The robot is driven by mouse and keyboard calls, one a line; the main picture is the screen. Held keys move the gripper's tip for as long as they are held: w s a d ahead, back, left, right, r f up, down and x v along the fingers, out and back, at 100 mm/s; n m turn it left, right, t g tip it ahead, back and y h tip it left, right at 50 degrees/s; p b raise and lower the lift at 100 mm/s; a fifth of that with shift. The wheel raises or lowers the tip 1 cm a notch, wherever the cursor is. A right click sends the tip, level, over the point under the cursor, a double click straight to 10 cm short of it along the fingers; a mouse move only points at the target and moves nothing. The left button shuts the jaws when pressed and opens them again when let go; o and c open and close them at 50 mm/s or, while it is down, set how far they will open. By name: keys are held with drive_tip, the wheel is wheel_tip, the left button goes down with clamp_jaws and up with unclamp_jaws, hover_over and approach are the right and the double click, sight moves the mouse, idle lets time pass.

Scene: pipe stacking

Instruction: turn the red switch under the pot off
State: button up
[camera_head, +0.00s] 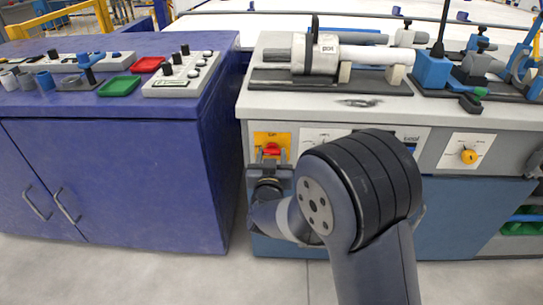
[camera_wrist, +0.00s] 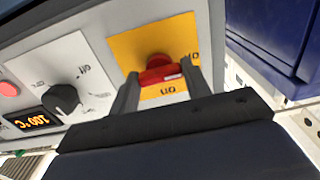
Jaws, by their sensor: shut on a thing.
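The red switch (camera_head: 271,149) sits on a yellow plate (camera_head: 262,138) at the left end of the grey bench front, below the pot (camera_head: 318,53). My gripper (camera_head: 271,157) points at the plate. In the wrist view my gripper (camera_wrist: 160,80) has one finger on each side of the switch and is shut on it. The finger contact itself is partly hidden in the head view by my arm.
A black knob (camera_wrist: 64,98) and an orange display (camera_wrist: 58,121) are beside the yellow plate. A yellow knob (camera_head: 469,156) is farther right on the bench front. A blue cabinet (camera_head: 120,180) stands close at left, with a narrow gap between it and the bench.

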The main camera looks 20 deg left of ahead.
drive_tip(key=o, duration=1)
drive_tip(key=p+v, duration=0.2)
drive_tip(key=v, duration=0.8)
drive_tip(key=shift+s, duration=0.4)
drive_tip(key=b+x, duration=0.2)
drive_tip(key=x, duration=0.9)
drive_tip(key=shift+d, duration=0.1)
